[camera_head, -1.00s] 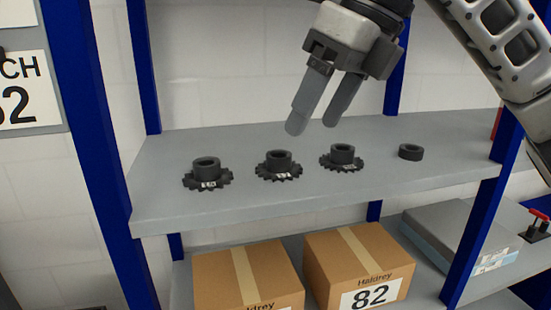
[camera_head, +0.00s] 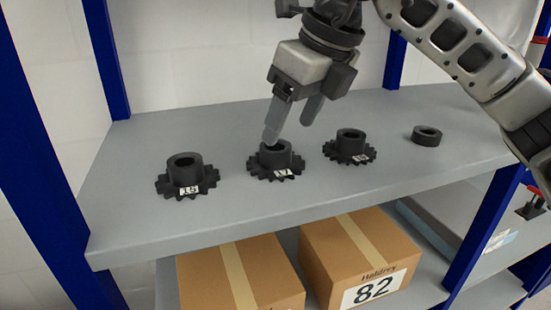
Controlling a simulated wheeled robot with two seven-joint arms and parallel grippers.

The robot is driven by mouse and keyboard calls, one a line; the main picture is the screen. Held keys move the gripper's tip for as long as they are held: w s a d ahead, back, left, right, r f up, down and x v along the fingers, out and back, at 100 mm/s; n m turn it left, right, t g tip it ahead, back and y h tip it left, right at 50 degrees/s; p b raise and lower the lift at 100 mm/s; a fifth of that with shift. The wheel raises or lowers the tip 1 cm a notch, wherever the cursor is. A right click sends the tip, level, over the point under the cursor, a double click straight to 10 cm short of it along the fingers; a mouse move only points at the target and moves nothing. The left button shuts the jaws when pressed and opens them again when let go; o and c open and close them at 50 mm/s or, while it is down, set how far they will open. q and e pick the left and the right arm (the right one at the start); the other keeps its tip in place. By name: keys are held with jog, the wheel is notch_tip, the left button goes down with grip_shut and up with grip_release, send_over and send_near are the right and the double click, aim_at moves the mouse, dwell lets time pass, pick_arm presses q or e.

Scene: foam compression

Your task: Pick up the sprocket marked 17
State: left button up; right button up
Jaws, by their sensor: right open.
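Three dark toothed sprockets lie flat on the grey upper shelf (camera_head: 240,212). The middle sprocket (camera_head: 275,174) bears a small white label that seems to read 17. The left sprocket (camera_head: 187,177) has a label that looks like 15. The label on the right sprocket (camera_head: 349,153) is too small to read. My right gripper (camera_head: 290,132) is open and empty, pointing down. One finger's tip overlaps the hub of the middle sprocket in the picture; I cannot tell whether they touch. My left gripper is not in view.
A plain dark ring (camera_head: 426,136) lies at the right of the shelf. Blue posts (camera_head: 40,150) frame the rack. Cardboard boxes (camera_head: 240,273) stand on the lower shelf. The shelf in front of the sprockets is clear.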

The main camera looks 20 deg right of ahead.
aim_at(281, 144)
jog(key=shift+p+x, duration=0.5)
jog(key=shift+x, duration=2.4)
jog(key=shift+r, duration=0.15)
jog(key=c, duration=1.3)
